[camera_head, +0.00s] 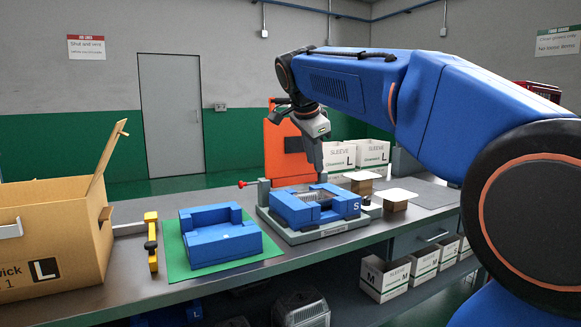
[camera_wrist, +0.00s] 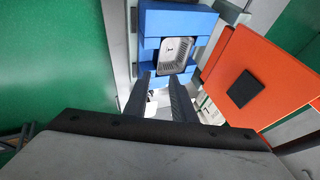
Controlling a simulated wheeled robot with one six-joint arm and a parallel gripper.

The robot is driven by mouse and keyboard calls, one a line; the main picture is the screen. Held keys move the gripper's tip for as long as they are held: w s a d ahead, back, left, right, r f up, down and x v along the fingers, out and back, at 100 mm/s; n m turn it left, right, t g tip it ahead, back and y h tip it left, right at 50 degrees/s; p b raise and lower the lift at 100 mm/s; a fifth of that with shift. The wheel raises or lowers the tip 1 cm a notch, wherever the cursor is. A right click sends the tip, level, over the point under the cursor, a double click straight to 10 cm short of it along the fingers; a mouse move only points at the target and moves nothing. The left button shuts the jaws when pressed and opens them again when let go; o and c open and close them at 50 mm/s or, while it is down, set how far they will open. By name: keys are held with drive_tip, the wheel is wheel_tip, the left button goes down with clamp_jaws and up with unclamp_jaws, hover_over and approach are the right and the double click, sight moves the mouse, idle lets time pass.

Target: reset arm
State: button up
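My gripper (camera_head: 319,176) hangs from my blue arm, pointing down over the blue fixture marked S (camera_head: 342,208). In the wrist view its two dark fingers (camera_wrist: 160,78) stand apart with nothing between them. A silvery foil tray (camera_wrist: 177,55) sits in the recess of the blue fixture (camera_wrist: 165,20), just beyond the fingertips. In the head view the tray (camera_head: 312,196) is partly hidden by the fixture's blocks. I cannot tell the exact height of the fingertips above it.
An orange upright panel (camera_head: 284,145) stands behind the fixture. A second blue block (camera_head: 218,236) lies on a green mat (camera_head: 180,262) to the left. A cardboard box (camera_head: 50,235) stands far left. White sleeve boxes (camera_head: 372,152) stand behind at the right.

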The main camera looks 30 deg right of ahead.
drive_tip(key=s+a+f+n+y, duration=0.1)
drive_tip(key=s+a+f+n, duration=0.3)
drive_tip(key=s+f, duration=0.5)
drive_tip(key=s+a+f+n+y, duration=0.2)
drive_tip(key=s+f+n, duration=0.6)
drive_tip(key=f, duration=0.5)
drive_tip(key=s+a+f+n+y, duration=0.1)
drive_tip(key=s+a+f+n, duration=0.4)
drive_tip(key=s+f, duration=0.6)
drive_tip(key=shift+s+a+f+n+y, duration=0.2)
drive_tip(key=shift+s+a+n+y, duration=0.1)
drive_tip(key=shift+n, duration=0.5)
